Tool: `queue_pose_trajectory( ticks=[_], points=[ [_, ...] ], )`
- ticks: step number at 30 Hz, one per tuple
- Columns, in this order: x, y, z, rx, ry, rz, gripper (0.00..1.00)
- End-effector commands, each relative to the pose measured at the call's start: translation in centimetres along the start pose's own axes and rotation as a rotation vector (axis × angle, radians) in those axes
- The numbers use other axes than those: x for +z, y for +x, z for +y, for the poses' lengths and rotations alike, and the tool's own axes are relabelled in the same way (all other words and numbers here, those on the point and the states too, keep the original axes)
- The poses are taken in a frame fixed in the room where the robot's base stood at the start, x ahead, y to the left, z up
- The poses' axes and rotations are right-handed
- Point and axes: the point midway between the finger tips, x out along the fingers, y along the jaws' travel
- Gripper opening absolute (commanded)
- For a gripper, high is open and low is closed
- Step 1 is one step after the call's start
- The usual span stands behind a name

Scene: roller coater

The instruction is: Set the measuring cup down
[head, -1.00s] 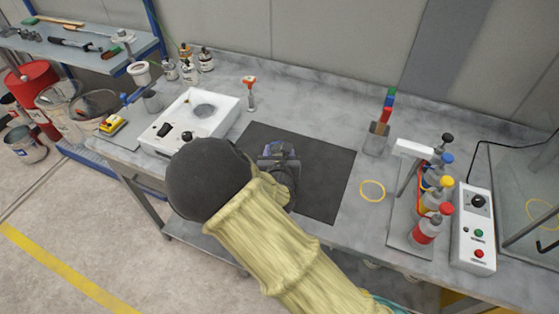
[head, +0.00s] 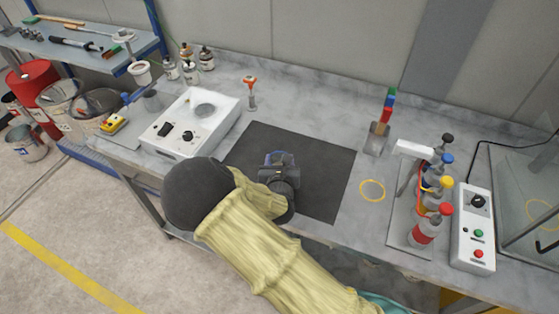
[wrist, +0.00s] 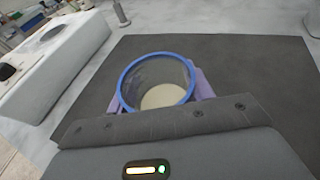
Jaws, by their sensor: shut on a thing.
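The measuring cup (wrist: 157,82) is round with a blue rim, and its open top faces my wrist camera. I see a pale, cream-coloured area at its bottom. My gripper (wrist: 160,92) has purple fingers on either side of the cup and is shut on it. In the head view, my gripper (head: 279,163) is over the dark mat (head: 325,170), with a little of the blue rim showing. The mat also fills much of the wrist view (wrist: 245,65). I cannot tell whether the cup's base touches the mat.
A white device (head: 205,121) with knobs stands left of the mat. A yellow ring (head: 372,190) lies to the right. Farther right are several bottles with coloured caps (head: 441,185) and a control box (head: 474,235). The mat's right part is clear.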

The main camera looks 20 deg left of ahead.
Motion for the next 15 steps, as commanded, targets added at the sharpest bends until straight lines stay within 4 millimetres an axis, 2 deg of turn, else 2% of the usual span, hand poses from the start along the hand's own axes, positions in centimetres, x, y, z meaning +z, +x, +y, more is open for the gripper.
queue_pose_trajectory(
  ticks=[4, 5, 7, 15],
  points=[
    [-0.33, 0.15, -0.08, -0.001, 0.001, -0.001, 0.21],
    [-0.28, 0.12, -0.1, -0.001, 0.0, -0.001, 0.57],
    [-0.26, 0.13, -0.13, -0.002, 0.0, 0.0, 0.71],
    [-0.26, 0.1, -0.09, -0.001, 0.0, 0.0, 0.73]
  ],
)
